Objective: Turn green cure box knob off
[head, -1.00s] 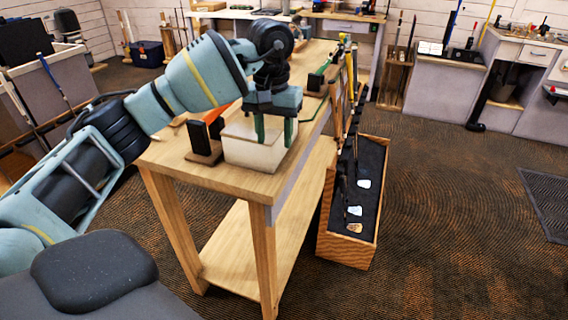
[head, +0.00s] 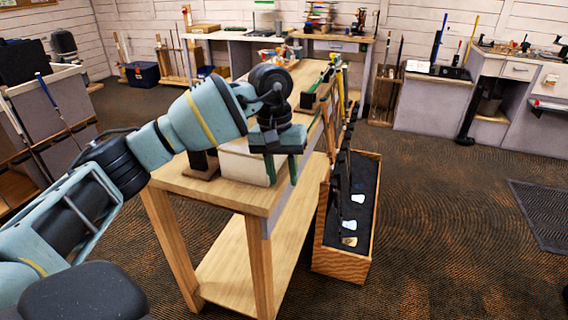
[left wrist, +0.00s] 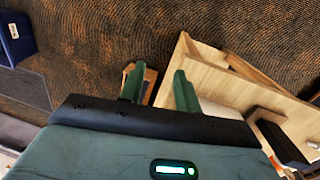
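My left gripper (head: 282,172) is open and empty, its two green fingers pointing down with a gap between them. In the head view it overlaps the right end of a white box (head: 240,166) on the wooden workbench (head: 235,196); I cannot tell whether it touches the box. The left wrist view shows the same open gripper (left wrist: 160,78), with floor and a bit of wood beyond the gap and the bench (left wrist: 228,72) to the right. I cannot make out a green cure box or its knob in either view. My right gripper is not in view.
A wooden crate (head: 345,264) with club heads on dark lining stands on the floor right of the bench. Clubs lean along the bench's right side. Counters (head: 435,105) line the back and right. The floor (head: 440,215) at right is open, with a dark mat (head: 540,208).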

